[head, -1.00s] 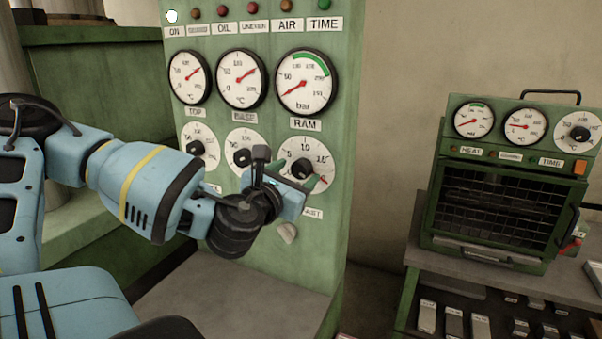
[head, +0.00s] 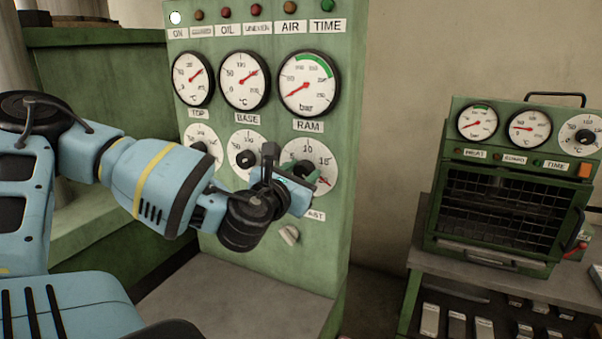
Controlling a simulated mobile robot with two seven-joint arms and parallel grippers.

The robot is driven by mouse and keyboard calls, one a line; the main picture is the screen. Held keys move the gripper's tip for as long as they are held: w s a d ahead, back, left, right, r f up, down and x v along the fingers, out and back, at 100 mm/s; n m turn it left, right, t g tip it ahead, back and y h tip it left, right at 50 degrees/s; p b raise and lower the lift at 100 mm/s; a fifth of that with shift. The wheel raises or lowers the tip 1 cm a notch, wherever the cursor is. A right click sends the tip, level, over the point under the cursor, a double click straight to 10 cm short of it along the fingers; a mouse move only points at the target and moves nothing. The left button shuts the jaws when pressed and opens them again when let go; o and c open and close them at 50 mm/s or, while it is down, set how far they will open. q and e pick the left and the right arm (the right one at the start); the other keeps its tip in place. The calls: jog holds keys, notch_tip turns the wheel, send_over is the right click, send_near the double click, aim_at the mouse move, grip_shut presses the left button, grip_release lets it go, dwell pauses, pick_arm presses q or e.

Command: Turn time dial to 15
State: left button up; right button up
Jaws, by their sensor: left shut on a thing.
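A red mark shows on the face below the 15. My left gripper (head: 311,179) reaches in from the left, in front of the dial, and is shut on the knob. The gripper covers the dial's lower left part and most of the label below it. My right gripper is not in view.
The green panel (head: 345,110) also has gauges, lamps, two more dials to the left and a small pale lever (head: 289,235) below. A green oven (head: 500,200) with its own gauges stands on a bench at the right. Bare wall lies between them.

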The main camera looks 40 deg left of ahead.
pick_arm(q)
jog(key=shift+f+n+b, duration=0.2)
jog(key=shift+n+b, duration=0.45)
jog(key=shift+n, duration=0.25)
jog(key=n+b, duration=0.1)
jog(key=n, duration=0.1)
jog(key=shift+n, duration=0.3)
jog(key=n+b, duration=0.2)
jog(key=n, duration=0.2)
jog(key=shift+a, duration=0.1)
jog(key=shift+n+b, duration=0.85)
jog(key=shift+n, duration=0.75)
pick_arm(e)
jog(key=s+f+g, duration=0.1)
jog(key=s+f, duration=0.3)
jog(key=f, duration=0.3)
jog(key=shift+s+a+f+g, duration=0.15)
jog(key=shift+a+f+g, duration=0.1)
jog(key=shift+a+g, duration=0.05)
pick_arm(q)
jog(key=shift+r, duration=0.1)
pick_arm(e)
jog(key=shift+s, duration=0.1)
pick_arm(q)
jog(key=o, duration=1)
jog(key=shift+s, duration=0.15)
